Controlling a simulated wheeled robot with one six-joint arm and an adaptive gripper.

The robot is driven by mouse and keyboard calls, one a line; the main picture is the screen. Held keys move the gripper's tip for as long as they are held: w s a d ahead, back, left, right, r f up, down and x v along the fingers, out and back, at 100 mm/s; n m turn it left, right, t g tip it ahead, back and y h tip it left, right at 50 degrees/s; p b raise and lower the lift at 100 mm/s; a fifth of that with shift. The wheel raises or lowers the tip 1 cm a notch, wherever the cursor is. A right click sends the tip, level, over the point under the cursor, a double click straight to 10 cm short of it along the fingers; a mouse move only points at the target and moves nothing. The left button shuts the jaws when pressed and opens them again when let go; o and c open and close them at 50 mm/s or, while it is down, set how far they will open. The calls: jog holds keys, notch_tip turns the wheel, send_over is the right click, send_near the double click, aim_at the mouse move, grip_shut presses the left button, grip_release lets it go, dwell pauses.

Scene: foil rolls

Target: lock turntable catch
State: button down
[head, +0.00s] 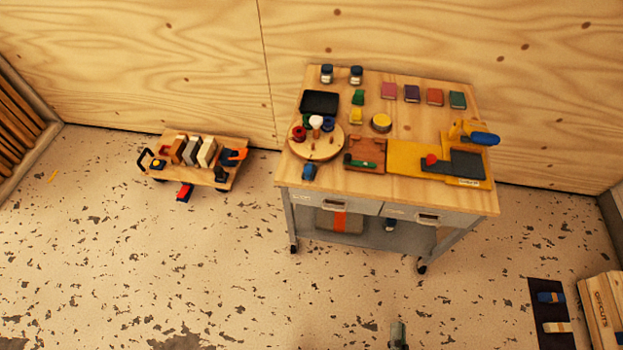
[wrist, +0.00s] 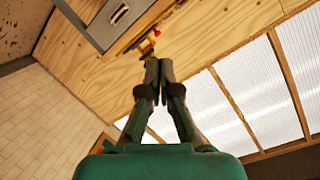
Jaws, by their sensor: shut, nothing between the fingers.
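The turntable (head: 318,150) is a round wooden disc at the left front of the workbench top. It carries a red roll (head: 299,133), a white-topped piece (head: 316,122) and a blue roll (head: 327,124). A small blue piece (head: 309,171) sits at its front rim near the bench edge; it may be the catch, but its position is too small to tell. My gripper (wrist: 158,72) is shut and empty in the wrist view. A grey-green tip at the bottom of the head view looks like my arm, well in front of the bench.
The workbench (head: 385,190) also holds a black tray (head: 320,102), a wooden fixture (head: 366,153), a yellow mat (head: 410,158) and several coloured blocks. A low cart (head: 195,158) stands at left. A crate (head: 602,310) is at lower right. The floor before the bench is clear.

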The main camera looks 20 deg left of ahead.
aim_at(309, 173)
jog(key=w+a+m+g+y, duration=0.1)
jog(key=w+a+m+y, duration=0.1)
jog(key=w+a, duration=0.7)
jog(key=w+a+m+g+y, duration=0.1)
jog(key=w+a+m+y, duration=0.2)
jog(key=w+a, duration=0.7)
jog(key=a+y, duration=0.2)
jog(key=a, duration=0.2)
jog(key=shift+a+f, duration=0.15)
jog(key=shift+a, duration=0.25)
jog(key=x, duration=1.4)
jog(key=shift+s+f, duration=0.1)
jog(key=shift+a, duration=0.1)
